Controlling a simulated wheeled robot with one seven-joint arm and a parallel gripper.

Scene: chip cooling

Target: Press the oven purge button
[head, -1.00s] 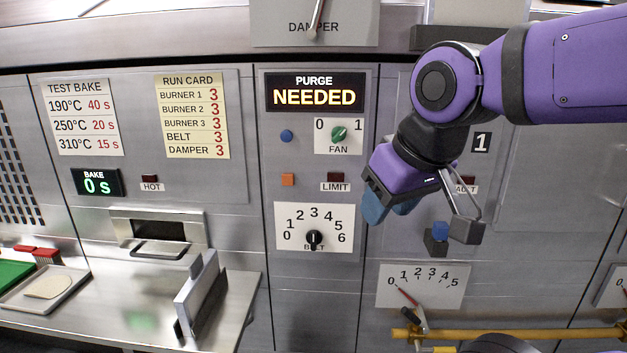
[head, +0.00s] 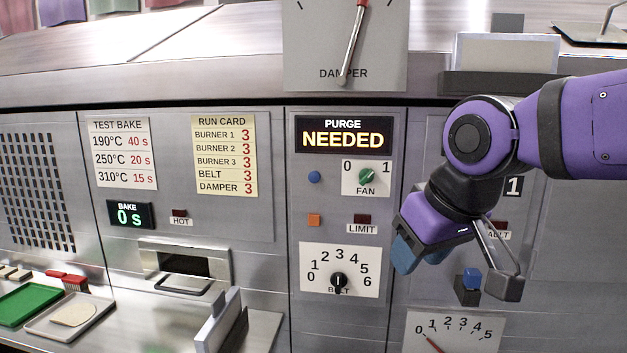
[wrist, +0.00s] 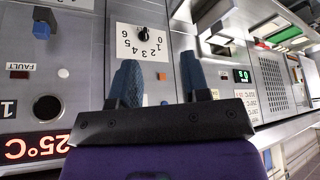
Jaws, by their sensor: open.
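The purge panel has a lit sign (head: 344,135) reading PURGE NEEDED. My gripper (head: 421,254) is in front of the panels, to the right of and lower than both buttons in the head view. Its blue-padded fingers are apart with nothing between them. In the wrist view, the orange button (wrist: 161,76) shows in the gap between the fingers of my gripper (wrist: 160,82), some distance beyond them.
A green fan knob (head: 367,176), a dark limit lamp (head: 362,219) and a black belt knob (head: 338,281) share the panel. A blue-tipped lever (head: 472,279) sticks out below my gripper. An oven slot with a metal tray (head: 185,270) lies to the left.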

